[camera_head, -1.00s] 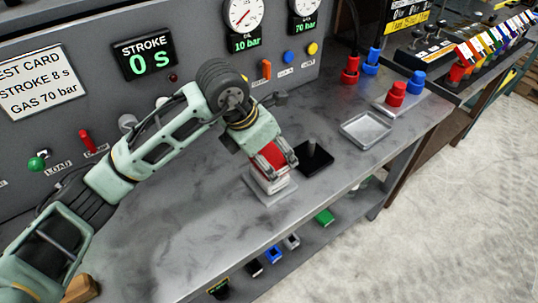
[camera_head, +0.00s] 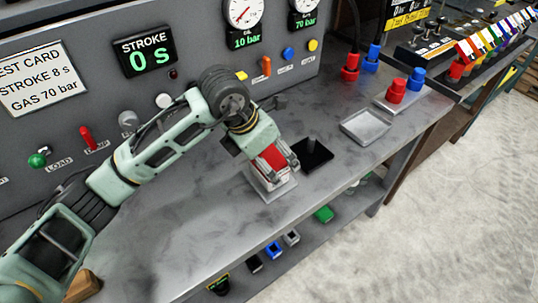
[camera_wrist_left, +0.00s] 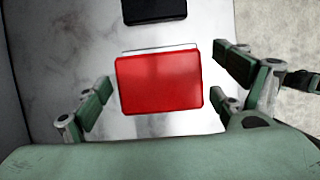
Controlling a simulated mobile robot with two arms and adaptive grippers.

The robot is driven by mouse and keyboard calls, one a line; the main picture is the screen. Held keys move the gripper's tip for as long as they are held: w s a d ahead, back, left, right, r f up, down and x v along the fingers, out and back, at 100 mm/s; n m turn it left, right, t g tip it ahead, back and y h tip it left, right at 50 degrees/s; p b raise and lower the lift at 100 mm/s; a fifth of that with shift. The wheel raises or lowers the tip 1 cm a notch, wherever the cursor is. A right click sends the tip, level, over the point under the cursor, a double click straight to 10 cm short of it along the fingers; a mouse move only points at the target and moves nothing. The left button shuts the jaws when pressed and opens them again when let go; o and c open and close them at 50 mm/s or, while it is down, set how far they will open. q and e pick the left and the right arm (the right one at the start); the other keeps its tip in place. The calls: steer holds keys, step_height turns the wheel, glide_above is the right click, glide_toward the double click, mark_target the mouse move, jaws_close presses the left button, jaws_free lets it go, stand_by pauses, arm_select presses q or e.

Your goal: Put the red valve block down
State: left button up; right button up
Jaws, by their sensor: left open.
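The red valve block (camera_head: 271,159) stands on a light grey square plate (camera_head: 272,192) on the bench, its red top showing and its pale lower part below. My left gripper (camera_head: 279,164) is around it from above. In the left wrist view, the red block (camera_wrist_left: 159,84) lies between the two open fingers of the left gripper (camera_wrist_left: 155,85), with a gap on each side. My right gripper is in neither view.
An empty metal tray (camera_head: 365,127) is farther right. The grey control panel (camera_head: 190,70) rises behind. The bench front is clear.

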arm_select(q)
steer(key=shift+r, duration=0.2)
steer(key=shift+a+r, duration=0.15)
steer(key=shift+r, duration=0.15)
steer(key=b+v, duration=0.1)
steer(key=v, duration=1)
steer(key=shift+b, duration=0.3)
